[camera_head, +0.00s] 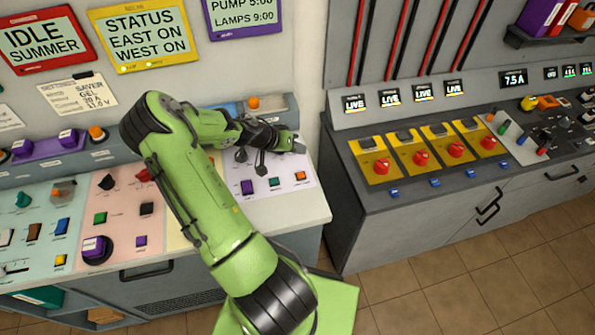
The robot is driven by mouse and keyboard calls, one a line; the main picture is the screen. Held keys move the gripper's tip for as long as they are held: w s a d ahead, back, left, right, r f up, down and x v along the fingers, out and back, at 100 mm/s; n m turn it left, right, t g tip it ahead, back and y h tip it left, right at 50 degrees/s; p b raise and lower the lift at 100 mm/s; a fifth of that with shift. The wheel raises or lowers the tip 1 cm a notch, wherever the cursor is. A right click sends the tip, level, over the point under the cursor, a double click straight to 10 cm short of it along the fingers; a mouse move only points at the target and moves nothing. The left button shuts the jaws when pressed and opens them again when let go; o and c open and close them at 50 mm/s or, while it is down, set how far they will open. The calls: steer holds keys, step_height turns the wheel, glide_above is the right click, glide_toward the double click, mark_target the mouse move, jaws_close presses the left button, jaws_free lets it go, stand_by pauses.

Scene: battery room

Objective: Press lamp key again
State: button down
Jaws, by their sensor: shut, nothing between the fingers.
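My gripper (298,145) is shut and empty. It is above the far right part of a pale panel (262,206) on the left console. On this panel, nearer than the gripper, are a purple key (247,187), a green key (274,182) and an orange key (300,176). An orange round button (253,103) sits on the raised ledge behind. No label readable here tells which one is the lamp key. My green arm hides part of the console, and the gripper hides part of the panel's back. Contact between fingertips and panel cannot be told.
Signs hang on the wall, one reading "LAMPS 9:00" (244,14). A grey cabinet at right carries several red rotary switches (420,158) on yellow plates. Tiled floor (440,285) is clear.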

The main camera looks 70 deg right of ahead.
mark_target(298, 175)
step_height(298, 175, down, 9)
steer(key=b, duration=0.6)
stand_by(1.9)
steer(key=shift+f+b, duration=0.4)
steer(key=shift+b, duration=0.3)
steer(key=shift+f+b, duration=0.4)
steer(key=shift+b, duration=0.15)
stand_by(0.3)
steer(key=shift+r+p, duration=0.4)
steer(key=shift+r, duration=0.45)
steer(key=shift+r, duration=0.15)
